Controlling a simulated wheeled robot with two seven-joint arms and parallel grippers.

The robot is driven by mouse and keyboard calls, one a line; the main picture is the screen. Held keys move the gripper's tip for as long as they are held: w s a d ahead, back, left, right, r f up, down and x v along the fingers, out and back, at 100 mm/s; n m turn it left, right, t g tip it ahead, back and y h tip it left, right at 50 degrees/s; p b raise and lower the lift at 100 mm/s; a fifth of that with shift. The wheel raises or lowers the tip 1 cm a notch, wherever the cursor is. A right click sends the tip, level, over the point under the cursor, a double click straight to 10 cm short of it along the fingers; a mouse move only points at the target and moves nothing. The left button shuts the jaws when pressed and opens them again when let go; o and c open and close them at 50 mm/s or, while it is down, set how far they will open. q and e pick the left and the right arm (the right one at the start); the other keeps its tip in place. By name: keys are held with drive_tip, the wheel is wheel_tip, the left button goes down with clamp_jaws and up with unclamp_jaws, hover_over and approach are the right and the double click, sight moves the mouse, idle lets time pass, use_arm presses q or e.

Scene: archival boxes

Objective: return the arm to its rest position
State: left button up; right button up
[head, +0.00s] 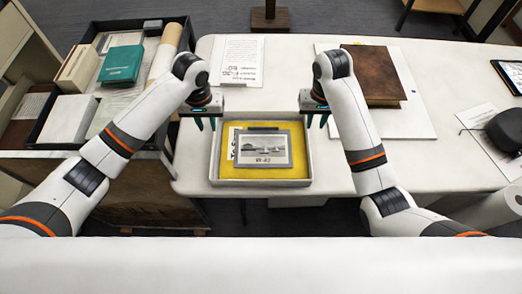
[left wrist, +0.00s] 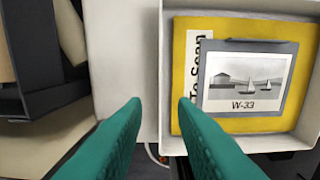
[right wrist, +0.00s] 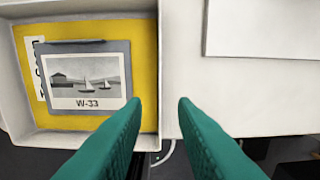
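My left gripper (head: 205,122) hangs over the left edge of a shallow white box (head: 309,165) on the white table. Its teal fingers are apart and empty in the left wrist view (left wrist: 160,105). My right gripper (head: 315,120) hangs over the box's right edge, and its fingers are also apart and empty in the right wrist view (right wrist: 160,105). In the box lies a yellow folder (head: 262,173) labelled "To Scan". On the folder lies a grey-framed photo (head: 262,147) of sailboats marked W-33. Neither gripper holds anything.
A dark tray (head: 45,140) with boxes and a teal box (head: 121,65) stands at left. A brown book (head: 373,75) lies on a white board (head: 420,125). A printed sheet (head: 242,60) lies behind the white box.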

sight(225, 180)
idle(0.5)
